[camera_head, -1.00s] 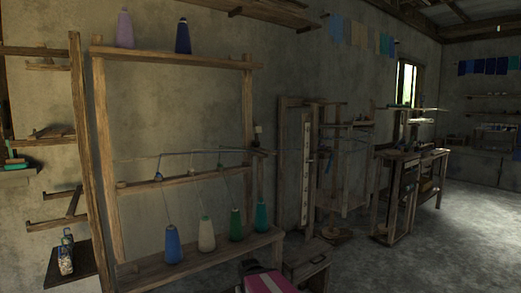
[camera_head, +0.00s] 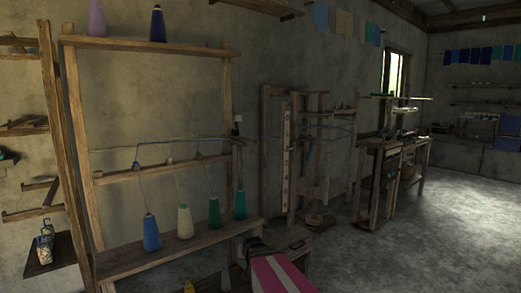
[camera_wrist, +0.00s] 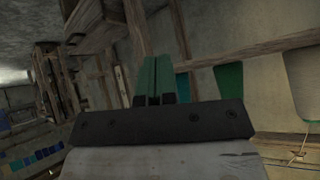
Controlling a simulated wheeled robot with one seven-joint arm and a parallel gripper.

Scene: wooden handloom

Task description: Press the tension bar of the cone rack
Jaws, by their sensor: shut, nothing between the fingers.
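The cone rack (camera_head: 75,140) is a wooden frame standing against the wall at left in the head view. Its tension bar (camera_head: 165,143) is a thin rod running across the rack just above the middle wooden rail (camera_head: 150,172). Blue (camera_head: 151,235), cream (camera_head: 185,222) and green (camera_head: 214,213) cones stand on the lower shelf, with threads rising from them towards the bar. In the wrist view my gripper (camera_wrist: 156,62) is shut and empty, its green fingers together. Cones show beyond it, including a green one (camera_wrist: 228,92). The tension bar is not clear in the wrist view.
Two cones (camera_head: 158,24) stand on the rack's top shelf. A ladder-like wooden rack (camera_head: 50,120) is at far left. Loom frames (camera_head: 310,150) and a workbench (camera_head: 400,165) stand along the wall to the right. The floor (camera_head: 440,230) at right is open.

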